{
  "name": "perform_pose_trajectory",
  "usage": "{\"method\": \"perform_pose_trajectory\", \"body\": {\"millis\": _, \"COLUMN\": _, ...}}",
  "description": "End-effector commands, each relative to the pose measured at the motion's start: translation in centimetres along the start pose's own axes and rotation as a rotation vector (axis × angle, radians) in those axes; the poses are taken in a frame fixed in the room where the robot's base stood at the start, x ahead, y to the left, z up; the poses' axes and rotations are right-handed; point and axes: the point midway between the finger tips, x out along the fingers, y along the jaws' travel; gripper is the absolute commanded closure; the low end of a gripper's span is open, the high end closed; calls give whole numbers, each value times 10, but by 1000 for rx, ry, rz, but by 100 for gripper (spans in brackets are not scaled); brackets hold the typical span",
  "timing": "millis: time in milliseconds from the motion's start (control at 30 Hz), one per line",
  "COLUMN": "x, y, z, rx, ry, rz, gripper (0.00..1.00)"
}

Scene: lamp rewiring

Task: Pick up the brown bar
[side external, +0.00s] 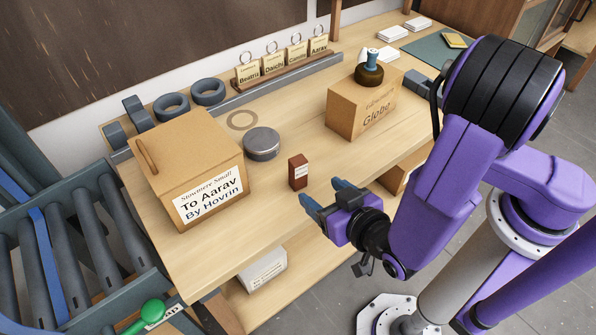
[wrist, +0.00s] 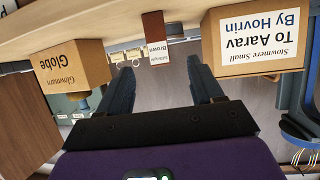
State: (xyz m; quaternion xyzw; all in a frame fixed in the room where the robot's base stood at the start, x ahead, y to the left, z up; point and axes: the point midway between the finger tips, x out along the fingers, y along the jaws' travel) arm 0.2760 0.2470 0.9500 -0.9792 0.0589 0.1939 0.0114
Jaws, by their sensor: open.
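The brown bar (side external: 298,171) is a small upright block with a white label. It stands on the wooden table between the two cardboard boxes. In the wrist view, which is upside down, the bar (wrist: 154,40) shows at the top middle, and its label reads "Brown". My gripper (side external: 322,196) is open and empty, just in front of the bar on the near side of the table. In the wrist view my gripper (wrist: 165,85) has its two dark fingers spread wide, with the bar beyond the gap between them and apart from both.
The "To Aarav" box (side external: 199,173) stands left of the bar, and the "Globe" box (side external: 362,105) stands behind right with a stamp (side external: 369,72) on it. A round grey tin (side external: 262,144) is behind the bar.

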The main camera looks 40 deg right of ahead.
Motion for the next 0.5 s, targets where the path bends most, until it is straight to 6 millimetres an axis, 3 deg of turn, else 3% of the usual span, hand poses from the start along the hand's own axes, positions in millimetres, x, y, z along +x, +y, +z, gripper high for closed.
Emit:
{"method": "perform_pose_trajectory", "body": {"millis": 300, "x": 56, "y": 2, "z": 0, "rx": 2, "ry": -1, "rz": 5, "gripper": 34}}
{"method": "perform_pose_trajectory", "body": {"millis": 500, "x": 76, "y": 0, "z": 0, "rx": 1, "ry": -2, "rz": 0, "gripper": 34}}
